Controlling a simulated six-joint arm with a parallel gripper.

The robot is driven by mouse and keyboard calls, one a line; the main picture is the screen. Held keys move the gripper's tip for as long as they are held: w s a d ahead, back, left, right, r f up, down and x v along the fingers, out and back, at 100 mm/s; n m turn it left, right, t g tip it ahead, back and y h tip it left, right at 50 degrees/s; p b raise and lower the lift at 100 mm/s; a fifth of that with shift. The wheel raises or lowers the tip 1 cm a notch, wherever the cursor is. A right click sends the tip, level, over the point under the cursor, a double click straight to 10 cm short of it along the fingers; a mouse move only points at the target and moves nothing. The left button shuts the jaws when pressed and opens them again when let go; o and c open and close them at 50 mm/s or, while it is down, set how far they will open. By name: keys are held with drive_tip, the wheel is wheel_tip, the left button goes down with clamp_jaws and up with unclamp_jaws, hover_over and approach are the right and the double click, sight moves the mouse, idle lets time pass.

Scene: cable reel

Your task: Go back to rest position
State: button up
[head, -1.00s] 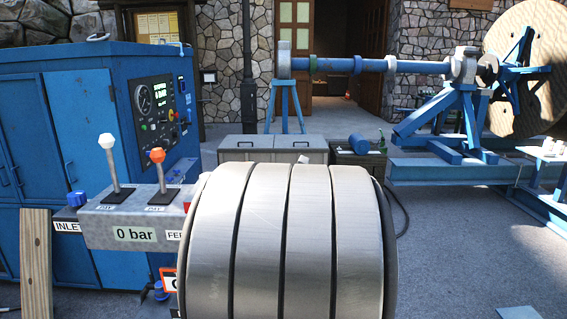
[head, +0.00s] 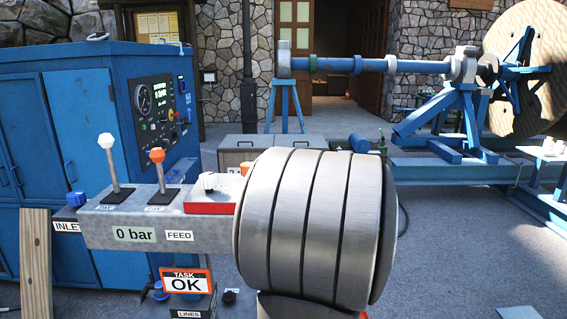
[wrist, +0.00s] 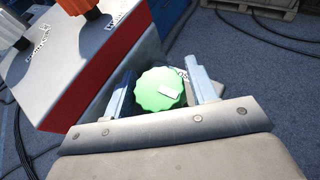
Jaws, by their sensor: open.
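My gripper (wrist: 158,68) shows in the wrist view with its two grey-blue fingers apart. A round green knob (wrist: 158,90) with a white mark appears between the fingers. I cannot tell how far below them it lies, and no finger visibly grips it. The grey control box with a red side (wrist: 110,75) is to the left of the fingers. In the head view, my large grey arm link (head: 315,225) fills the lower middle and hides what is behind it. My gripper does not show there.
The grey control box (head: 150,228) carries a white-knobbed lever (head: 107,143), an orange-knobbed lever (head: 157,157) and a "0 bar" display. A "TASK OK" sign (head: 187,281) hangs below it. A blue cabinet (head: 60,130) is at left, a blue reel stand (head: 455,120) at right.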

drive_tip(key=v, duration=1.3)
drive_tip(key=shift+s+d, duration=0.2)
drive_tip(key=shift+r, duration=0.15)
